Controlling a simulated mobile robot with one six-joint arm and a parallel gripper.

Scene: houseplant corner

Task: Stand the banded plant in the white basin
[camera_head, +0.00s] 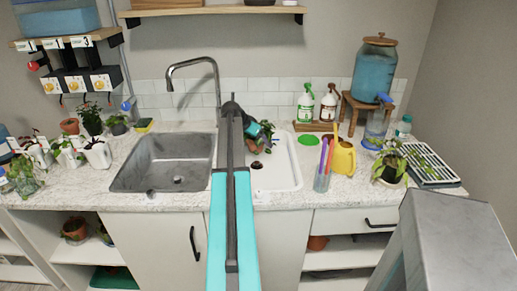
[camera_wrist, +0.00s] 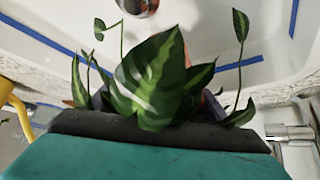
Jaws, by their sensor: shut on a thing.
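The white basin (camera_head: 287,168) is the right-hand sink in the counter. In the wrist view its wall (camera_wrist: 215,35) carries lines of blue tape. My gripper (camera_head: 264,137) is over the back left part of the basin, shut on the banded plant. The plant (camera_wrist: 155,80) shows large dark green leaves with pale bands and several thin-stemmed leaves. In the head view only a bit of it shows at my gripper. My gripper's dark and teal jaw (camera_wrist: 160,128) covers most of the pot in the wrist view. I cannot tell whether the pot touches the basin floor.
A grey steel basin (camera_head: 165,163) and a tall faucet (camera_head: 215,75) are to the left. A yellow watering can (camera_head: 344,157), a holder with coloured sticks (camera_head: 323,175) and a green disc (camera_head: 308,140) stand close right of the basin. Soap bottles (camera_head: 306,103) stand behind.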

